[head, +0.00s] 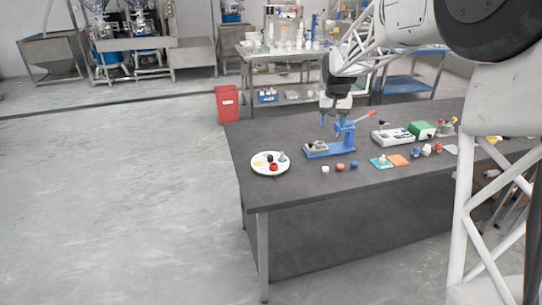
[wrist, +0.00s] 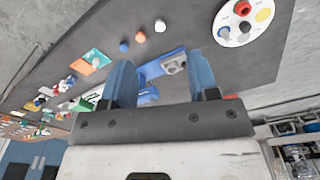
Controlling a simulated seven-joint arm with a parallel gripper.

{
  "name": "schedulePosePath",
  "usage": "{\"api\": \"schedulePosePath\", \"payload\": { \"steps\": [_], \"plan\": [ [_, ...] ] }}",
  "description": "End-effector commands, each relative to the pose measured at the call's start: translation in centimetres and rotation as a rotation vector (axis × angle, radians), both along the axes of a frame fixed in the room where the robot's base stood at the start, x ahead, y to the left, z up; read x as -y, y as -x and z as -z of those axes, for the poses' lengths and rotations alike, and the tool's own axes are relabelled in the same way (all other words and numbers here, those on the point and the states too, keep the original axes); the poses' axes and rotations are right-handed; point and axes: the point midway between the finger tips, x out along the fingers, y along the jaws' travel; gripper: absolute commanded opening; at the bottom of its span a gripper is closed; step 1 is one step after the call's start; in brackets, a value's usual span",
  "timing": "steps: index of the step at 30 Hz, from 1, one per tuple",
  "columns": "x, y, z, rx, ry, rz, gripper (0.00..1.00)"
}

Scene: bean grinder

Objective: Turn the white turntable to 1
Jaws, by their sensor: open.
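The white turntable (head: 286,167) is a round disc lying at the near left corner of the dark table. It carries a yellow patch, a red piece, a dark piece and a grey-blue piece; no number on it is readable. It also shows at the upper right of the wrist view (wrist: 231,20). My gripper (head: 331,119) is in the air above the blue press device, to the right of and beyond the turntable. In the wrist view its two blue fingers (wrist: 162,78) are spread wide with nothing held between them.
The blue press device (head: 318,153) with a red-tipped lever stands below my gripper. White, orange and blue knobs (head: 340,167) sit in front of it. A white-and-green device (head: 396,136) and coloured cards lie to the right. A red bin (head: 227,103) stands behind the table.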

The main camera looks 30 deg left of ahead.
Motion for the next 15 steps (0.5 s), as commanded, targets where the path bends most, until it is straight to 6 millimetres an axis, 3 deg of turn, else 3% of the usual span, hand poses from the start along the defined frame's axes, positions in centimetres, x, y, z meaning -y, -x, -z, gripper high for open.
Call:
{"api": "schedulePosePath", "payload": {
  "steps": [15],
  "plan": [
    [-14.0,-3.5,8.0,-0.03,0.016,-0.09,0.55]
  ]
}}
